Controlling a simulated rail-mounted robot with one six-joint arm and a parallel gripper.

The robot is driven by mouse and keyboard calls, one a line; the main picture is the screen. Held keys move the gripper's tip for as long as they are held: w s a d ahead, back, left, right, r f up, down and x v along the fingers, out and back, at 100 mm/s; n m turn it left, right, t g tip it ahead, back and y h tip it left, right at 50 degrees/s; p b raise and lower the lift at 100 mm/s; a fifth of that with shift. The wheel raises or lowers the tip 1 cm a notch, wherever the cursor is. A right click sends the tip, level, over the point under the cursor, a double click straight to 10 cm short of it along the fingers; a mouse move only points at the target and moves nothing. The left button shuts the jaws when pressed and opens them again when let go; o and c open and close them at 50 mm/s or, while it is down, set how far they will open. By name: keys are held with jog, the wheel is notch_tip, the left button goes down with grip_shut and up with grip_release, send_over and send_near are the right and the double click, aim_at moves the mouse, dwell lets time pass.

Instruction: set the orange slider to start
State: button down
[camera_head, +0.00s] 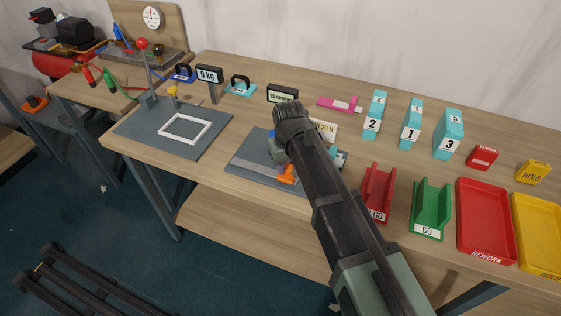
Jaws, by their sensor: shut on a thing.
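The orange slider (287,174) sits on a dark grey board (246,164) at the middle of the bench, on a pale strip that runs along the board. My gripper (283,162) points down at the slider and is shut on it. My dark arm comes in from the lower right and hides much of the gripper and the right part of the board. The fingertips are small and partly covered. No start mark can be read in this view.
Right of my arm stand a red NO GO chute (379,194), a green GO chute (431,209) and a red REWORK tray (485,222). Numbered teal blocks (410,125) stand behind. A grey plate with a white square frame (186,129) lies left.

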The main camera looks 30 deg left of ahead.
aim_at(289, 166)
jog(key=shift+d, duration=0.15)
jog(key=c, duration=0.7)
grip_release()
jog(key=shift+d, duration=0.15)
jog(key=shift+r, duration=0.1)
notch_tip(289, 166, up, 11)
jog(key=p, duration=1.1)
jog(key=shift+f, duration=0.25)
